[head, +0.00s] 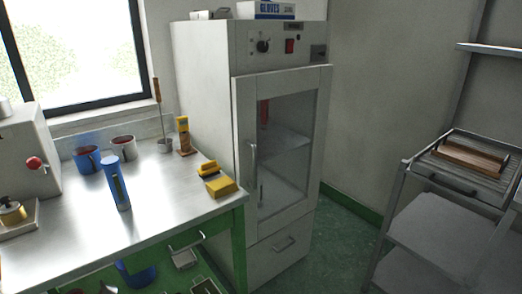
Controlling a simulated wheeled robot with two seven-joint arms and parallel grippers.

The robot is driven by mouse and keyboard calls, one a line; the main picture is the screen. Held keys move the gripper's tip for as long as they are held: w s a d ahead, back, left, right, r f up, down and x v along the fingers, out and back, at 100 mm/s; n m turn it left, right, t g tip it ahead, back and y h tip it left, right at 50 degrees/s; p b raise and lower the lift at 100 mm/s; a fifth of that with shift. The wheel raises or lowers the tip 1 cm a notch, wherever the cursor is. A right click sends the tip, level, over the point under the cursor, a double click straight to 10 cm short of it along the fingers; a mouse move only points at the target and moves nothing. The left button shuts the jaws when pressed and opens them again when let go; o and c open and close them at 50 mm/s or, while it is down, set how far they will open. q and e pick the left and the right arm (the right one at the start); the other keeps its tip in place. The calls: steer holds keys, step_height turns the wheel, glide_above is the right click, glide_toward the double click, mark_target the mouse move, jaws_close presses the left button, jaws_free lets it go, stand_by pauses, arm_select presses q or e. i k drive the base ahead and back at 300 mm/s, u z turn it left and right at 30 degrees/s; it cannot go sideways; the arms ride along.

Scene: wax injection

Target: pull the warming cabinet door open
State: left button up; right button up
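The warming cabinet (203,110) is a tall pale grey unit standing beyond the right end of the workbench. Its door (323,120) has a grey frame around a glass pane and looks closed, though a small gap would be hard to tell. A vertical bar handle (253,165) is on the door's left side. Through the glass I see shelves and something red near the upper left. Above the door is a panel with a black knob (263,46) and a red switch (289,46). Neither of my grippers is in view.
The steel-topped workbench (160,205) at left holds mugs, a blue cylinder (115,183) and yellow items (220,186) near its right end. A rack (440,225) with a tray stands at right. Green floor (340,240) is clear between cabinet and rack.

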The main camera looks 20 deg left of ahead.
mark_target(247, 89)
steer(key=u, duration=0.6)
steer(key=i, duration=0.9)
steer(key=u, duration=0.75)
